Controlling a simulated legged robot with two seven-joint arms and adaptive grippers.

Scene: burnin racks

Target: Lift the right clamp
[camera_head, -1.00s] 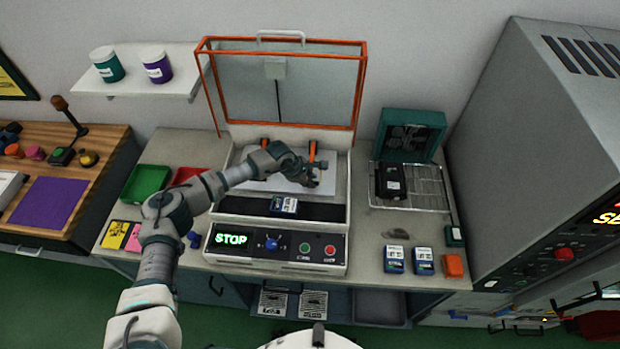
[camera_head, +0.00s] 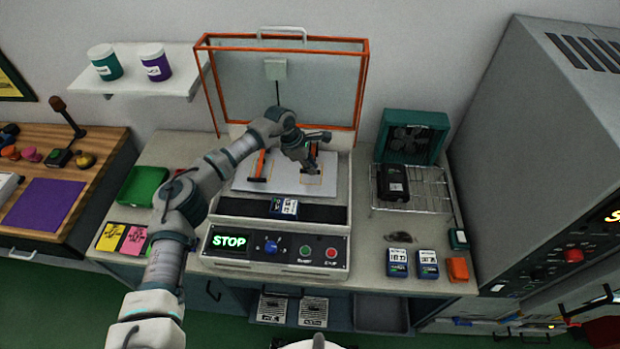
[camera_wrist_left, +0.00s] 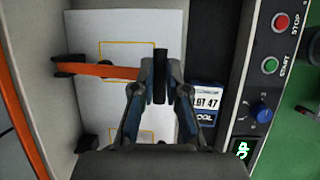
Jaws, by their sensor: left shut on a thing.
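The right clamp (camera_head: 314,150) is an orange bar with a black end, on the white plate of the fixture at the back of the bench. It shows in the left wrist view as a long orange bar (camera_wrist_left: 105,70). My left gripper (camera_head: 309,168) is above the plate, shut on the black end of this clamp; the wrist view shows this end between the fingertips (camera_wrist_left: 160,88). The gripper partly hides the clamp in the head view. The left clamp (camera_head: 260,163) is free on the plate's left. My right gripper is not in view.
The orange-framed cover (camera_head: 368,85) stands raised behind the fixture. A labelled blue pack (camera_head: 284,207) lies on the dark strip in front of the plate. The control panel (camera_head: 277,247) is nearer. A wire rack (camera_head: 430,190) stands right; a large grey cabinet (camera_head: 540,130) is beyond.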

